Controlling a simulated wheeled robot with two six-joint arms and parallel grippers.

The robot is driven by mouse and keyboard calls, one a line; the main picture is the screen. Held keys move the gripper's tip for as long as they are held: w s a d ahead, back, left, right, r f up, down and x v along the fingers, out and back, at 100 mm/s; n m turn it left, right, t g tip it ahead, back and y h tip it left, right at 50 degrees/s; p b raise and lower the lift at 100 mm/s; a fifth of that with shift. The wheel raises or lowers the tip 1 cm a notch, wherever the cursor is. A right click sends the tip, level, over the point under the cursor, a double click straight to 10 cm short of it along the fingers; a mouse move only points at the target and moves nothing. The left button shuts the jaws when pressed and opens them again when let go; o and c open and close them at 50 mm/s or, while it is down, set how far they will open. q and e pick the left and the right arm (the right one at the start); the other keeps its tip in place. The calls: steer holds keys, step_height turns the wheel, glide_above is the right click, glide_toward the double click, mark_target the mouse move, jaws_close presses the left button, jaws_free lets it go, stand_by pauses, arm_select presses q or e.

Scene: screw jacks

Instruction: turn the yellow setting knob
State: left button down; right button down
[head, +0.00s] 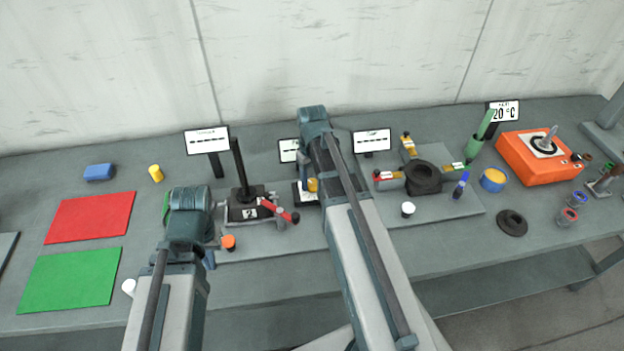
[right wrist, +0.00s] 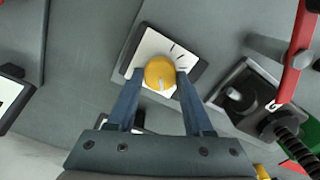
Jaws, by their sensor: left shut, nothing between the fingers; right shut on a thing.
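The yellow setting knob (right wrist: 160,71) sits on a white dial plate (right wrist: 146,48) with black tick marks, on a dark square base. A pale pointer line on the knob faces the lower edge of the right wrist view, away from the ticks. My right gripper (right wrist: 160,76) is shut on the knob, one finger on each side. In the head view the knob (head: 312,185) shows beside my right arm, which hides much of the dial. My left gripper (head: 209,259) is low at the left, shut and empty, partly hidden by its own wrist.
A black screw jack (head: 246,205) with a red handle (head: 280,211) stands left of the dial. An orange cap (head: 228,242) is near my left gripper. Right of my right arm are a black ring-shaped fixture (head: 423,179) and an orange box (head: 538,160). Red (head: 90,216) and green (head: 70,280) mats lie left.

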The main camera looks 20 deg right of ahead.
mark_target(312, 183)
steer(key=m, duration=0.3)
steer(key=shift+m, duration=2.1)
steer(key=shift+c, duration=1.5)
jaws_free()
arm_select(q)
steer(key=shift+r, duration=0.15)
arm_select(e)
steer(key=shift+r, duration=0.1)
arm_select(q)
step_height(312, 183, up, 14)
steer(key=p, duration=1.3)
steer(key=shift+f+p, duration=0.25)
steer(key=shift+p, duration=0.15)
arm_select(e)
step_height(312, 183, up, 14)
steer(key=shift+f, duration=0.2)
